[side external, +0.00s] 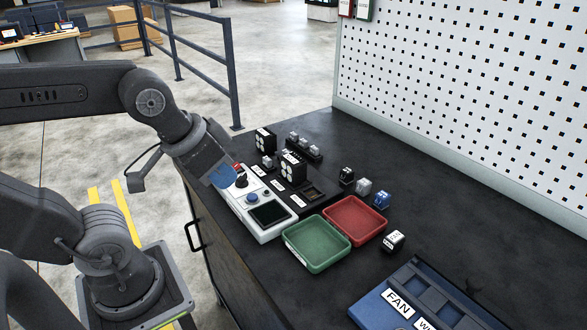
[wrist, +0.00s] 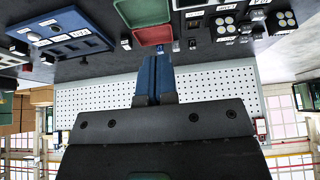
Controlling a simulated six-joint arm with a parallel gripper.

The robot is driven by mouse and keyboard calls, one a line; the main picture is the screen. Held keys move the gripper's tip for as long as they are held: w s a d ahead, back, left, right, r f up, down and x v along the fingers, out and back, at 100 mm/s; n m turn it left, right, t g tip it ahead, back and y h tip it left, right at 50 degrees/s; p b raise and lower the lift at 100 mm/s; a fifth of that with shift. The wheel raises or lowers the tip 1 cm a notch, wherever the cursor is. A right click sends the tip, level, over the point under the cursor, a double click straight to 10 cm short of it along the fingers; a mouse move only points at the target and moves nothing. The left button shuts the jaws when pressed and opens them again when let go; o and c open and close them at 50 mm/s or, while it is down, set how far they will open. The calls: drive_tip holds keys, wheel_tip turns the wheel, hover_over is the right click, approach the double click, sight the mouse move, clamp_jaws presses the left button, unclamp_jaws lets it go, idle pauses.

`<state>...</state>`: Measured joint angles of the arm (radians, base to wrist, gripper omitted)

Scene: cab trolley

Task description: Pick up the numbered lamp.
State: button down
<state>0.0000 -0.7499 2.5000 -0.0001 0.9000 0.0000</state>
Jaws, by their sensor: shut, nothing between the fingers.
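No number is readable on any small part, so I cannot tell for sure which one is the numbered lamp. A small black block with a white marked face (side external: 393,240) stands alone on the dark bench, right of the trays. A black block (side external: 346,176), a grey block (side external: 363,186) and a blue block (side external: 382,199) stand in a row behind the red tray. My gripper (side external: 224,176) is at the left end of the white control box, apart from these blocks. In the wrist view its blue fingers (wrist: 154,78) are together and empty.
A green tray (side external: 290,255) and a red tray (side external: 380,238) lie empty beside the white control box (side external: 281,235). Black units with white round faces (side external: 293,168) stand behind it. A blue FAN panel (side external: 364,312) is at the front right. A pegboard (side external: 460,90) rises behind the bench.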

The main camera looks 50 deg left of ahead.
drive_tip(key=c, duration=1.8)
unclamp_jaws()
drive_tip(key=o, duration=1.4)
drive_tip(key=n+g, duration=0.4)
drive_tip(key=n, duration=1)
hover_over(293, 169)
drive_tip(key=s+d, duration=0.2)
drive_tip(key=w+a+f+n, duration=0.1)
drive_tip(key=f, duration=0.1)
drive_tip(key=w+a+f+n+g, duration=0.1)
drive_tip(key=w+a+f, duration=0.1)
drive_tip(key=w+a+f+n, duration=0.1)
drive_tip(key=a+f+n, duration=0.1)
drive_tip(key=shift+w+g, duration=0.3)
drive_tip(key=f, duration=1.3)
drive_tip(key=shift+s+f, duration=0.1)
drive_tip(key=shift+s, duration=0.1)
